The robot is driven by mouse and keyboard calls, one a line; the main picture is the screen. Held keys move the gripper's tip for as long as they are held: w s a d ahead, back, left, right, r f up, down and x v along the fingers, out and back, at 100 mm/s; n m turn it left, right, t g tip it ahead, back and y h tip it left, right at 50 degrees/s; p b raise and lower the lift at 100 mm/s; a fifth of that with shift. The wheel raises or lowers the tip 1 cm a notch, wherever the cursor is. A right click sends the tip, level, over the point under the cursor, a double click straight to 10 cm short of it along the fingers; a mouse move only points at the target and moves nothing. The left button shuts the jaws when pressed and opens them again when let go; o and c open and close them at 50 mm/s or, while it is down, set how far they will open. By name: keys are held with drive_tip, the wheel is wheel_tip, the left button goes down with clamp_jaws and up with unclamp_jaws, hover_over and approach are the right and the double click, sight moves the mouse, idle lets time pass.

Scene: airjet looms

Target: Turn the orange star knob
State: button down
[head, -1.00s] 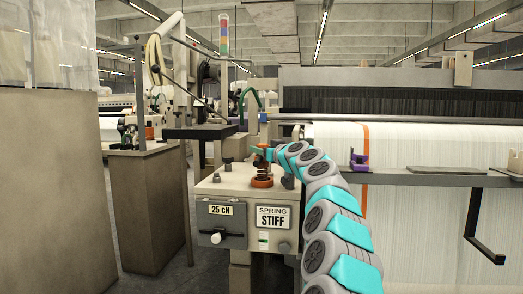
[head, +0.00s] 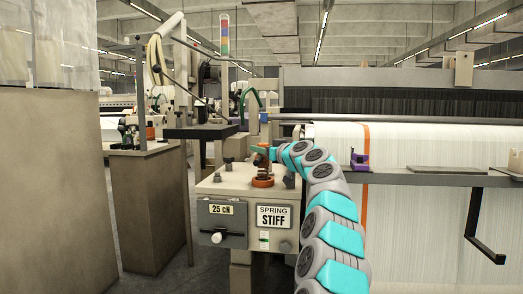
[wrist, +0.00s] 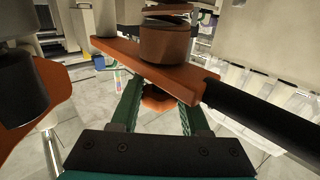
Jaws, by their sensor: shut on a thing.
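A beige box (head: 230,205) with "25 cN" and "SPRING STIFF" labels stands in the middle of the head view. An orange round part (head: 263,182) sits on its top. My gripper (head: 262,156) is just above this part, small and partly hidden by my arm. In the wrist view my gripper's two green fingers (wrist: 160,112) stand on either side of an orange piece, apparently the orange star knob (wrist: 158,98), and are shut on it. An orange bar (wrist: 150,65) with a copper-coloured cylinder (wrist: 165,43) on it covers part of the knob.
A dark round post (head: 228,170) stands left on the box top, and a white handle (head: 217,237) is on its front. The loom's white warp sheet (head: 430,145) and a grey rail (head: 430,178) lie to the right. A beige cabinet (head: 148,205) stands left.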

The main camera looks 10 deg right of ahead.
drive_tip(key=shift+w+d+r+n+g+y+p, duration=0.1)
drive_tip(key=shift+d+n+g+y+p, duration=0.25)
drive_tip(key=shift+y, duration=0.25)
drive_tip(key=shift+r+n+g+y+p, duration=0.1)
drive_tip(key=shift+n+g+y+p, duration=0.15)
drive_tip(key=shift+n+y+p, duration=0.25)
drive_tip(key=shift+a+n+g+y+p, duration=0.1)
drive_tip(key=shift+n+g+y+p, duration=0.25)
drive_tip(key=shift+p, duration=0.25)
drive_tip(key=shift+f, duration=0.3)
drive_tip(key=shift+c, duration=2)
unclamp_jaws()
drive_tip(key=shift+s, duration=0.2)
drive_tip(key=shift+a, duration=0.15)
drive_tip(key=shift+r, duration=0.2)
